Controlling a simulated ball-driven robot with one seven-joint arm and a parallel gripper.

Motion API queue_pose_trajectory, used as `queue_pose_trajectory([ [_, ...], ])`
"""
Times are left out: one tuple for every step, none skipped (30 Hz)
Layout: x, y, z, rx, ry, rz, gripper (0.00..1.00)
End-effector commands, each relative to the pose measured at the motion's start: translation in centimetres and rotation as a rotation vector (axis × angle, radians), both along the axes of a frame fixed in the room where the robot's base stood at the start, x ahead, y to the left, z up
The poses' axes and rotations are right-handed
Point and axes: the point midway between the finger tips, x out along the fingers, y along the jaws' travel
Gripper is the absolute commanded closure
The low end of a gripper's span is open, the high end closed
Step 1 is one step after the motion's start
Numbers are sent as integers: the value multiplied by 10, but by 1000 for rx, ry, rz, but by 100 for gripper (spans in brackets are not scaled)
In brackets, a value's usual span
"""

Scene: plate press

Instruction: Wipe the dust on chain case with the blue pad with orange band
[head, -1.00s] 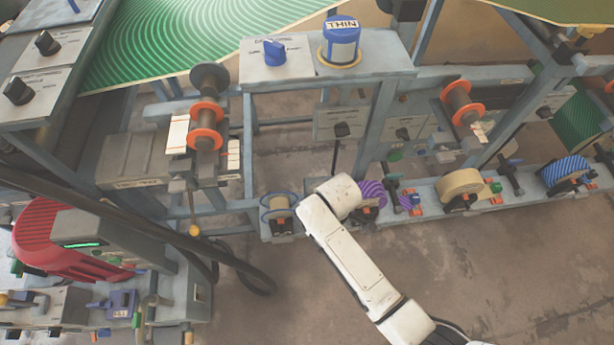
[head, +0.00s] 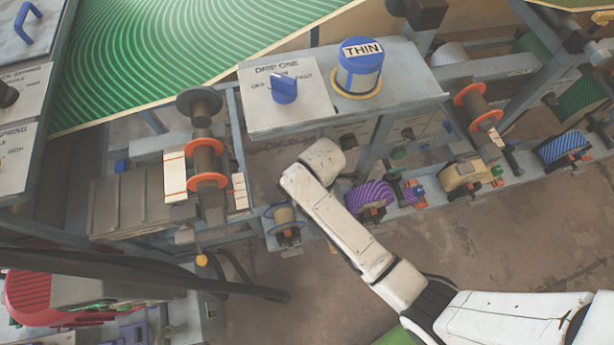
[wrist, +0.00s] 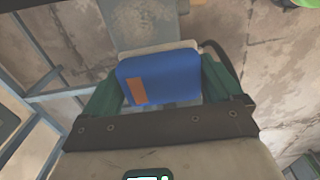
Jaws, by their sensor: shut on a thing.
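The blue pad (wrist: 165,74) with its orange band (wrist: 137,91) sits between the green fingers of my gripper (wrist: 160,88) in the wrist view. The gripper is shut on it. In the head view my white arm reaches up to just below the drip panel, and its fingers and the pad are hidden there. A ridged grey-brown box (head: 130,205) stands at the left beside the orange-flanged spool. It may be the chain case, but I cannot read a label on it, and I cannot make out dust for certain.
The drip panel (head: 300,105) carries a blue knob (head: 285,89) and a blue pot marked THIN (head: 359,70). An orange-flanged spool (head: 206,160) stands right of the grey box. Black hoses (head: 130,268) cross the lower left. Several rolls line the rail at right.

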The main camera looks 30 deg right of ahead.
Motion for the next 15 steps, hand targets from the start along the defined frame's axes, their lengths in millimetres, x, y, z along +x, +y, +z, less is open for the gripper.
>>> queue_pose_trajectory([
  [0,0,0,0,1,0,32],
  [0,0,-1,0,1,0,32],
  [0,0,-2,0,1,-1,32],
  [0,0,-2,0,1,-1,32],
  [0,0,-3,0,1,-1,32],
  [0,0,-5,0,0,-1,32],
  [0,0,-6,0,0,-1,32],
  [0,0,-8,0,0,-1,32],
  [0,0,-11,0,0,-1,32],
  [0,0,-13,0,0,-1,32],
  [0,0,-16,0,0,-1,32],
  [0,0,-19,0,0,-1,32],
  [0,0,-22,0,0,-1,32],
  [0,0,-25,0,0,-1,32],
  [0,0,-29,0,0,-1,32],
])
